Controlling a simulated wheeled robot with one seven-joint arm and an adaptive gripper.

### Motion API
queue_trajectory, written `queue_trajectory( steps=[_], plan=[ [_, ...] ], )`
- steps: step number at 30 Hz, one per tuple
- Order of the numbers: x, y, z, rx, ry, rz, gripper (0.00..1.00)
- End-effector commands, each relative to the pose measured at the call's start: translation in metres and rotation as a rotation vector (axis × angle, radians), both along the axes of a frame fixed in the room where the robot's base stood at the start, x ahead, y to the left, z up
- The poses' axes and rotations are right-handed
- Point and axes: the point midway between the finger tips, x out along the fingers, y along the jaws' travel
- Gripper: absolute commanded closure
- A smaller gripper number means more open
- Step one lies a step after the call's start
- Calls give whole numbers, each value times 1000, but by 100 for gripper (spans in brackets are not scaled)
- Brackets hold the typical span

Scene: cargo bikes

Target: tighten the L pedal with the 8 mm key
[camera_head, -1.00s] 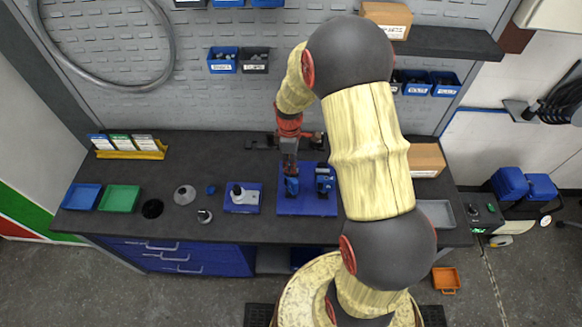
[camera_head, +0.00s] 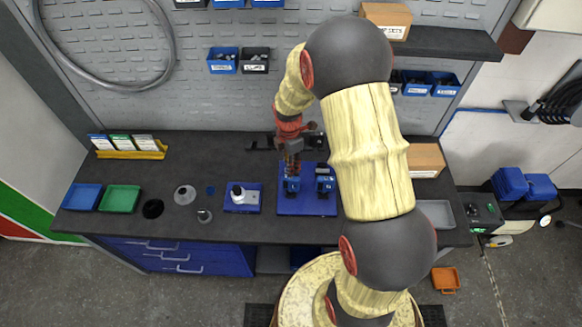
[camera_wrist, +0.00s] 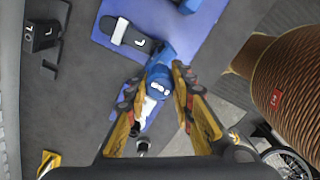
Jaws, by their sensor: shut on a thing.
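My gripper (camera_wrist: 157,88) points down at the work mat, and its fingers close around a blue piece marked "8" (camera_wrist: 158,76), which I take for the 8 mm key. In the head view my gripper (camera_head: 292,165) stands over the left of two blue upright pieces, and the blue piece (camera_head: 291,185) shows below it. A dark part marked "L" (camera_wrist: 122,34), apparently the L pedal, lies on the blue mat (camera_wrist: 205,18), above the gripper in the wrist view. My arm and fingers hide the key's lower end and any contact with the pedal.
The second blue upright piece (camera_head: 325,184) stands close on the right. A small blue tray with a white item (camera_head: 243,197) lies to the left. Blue (camera_head: 82,197) and green (camera_head: 119,199) bins are farther left. A cardboard box (camera_head: 426,160) stands right of my arm.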

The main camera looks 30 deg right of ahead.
Motion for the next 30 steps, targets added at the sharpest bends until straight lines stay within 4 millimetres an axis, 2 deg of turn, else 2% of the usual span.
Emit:
queue_trajectory(
  steps=[5,13,24,30],
  plan=[
    [-2,1,-2,2,6,213,100],
    [-3,1,-2,3,6,202,100],
    [-1,1,11,0,3,200,100],
    [-1,1,11,0,2,200,100]
  ],
)
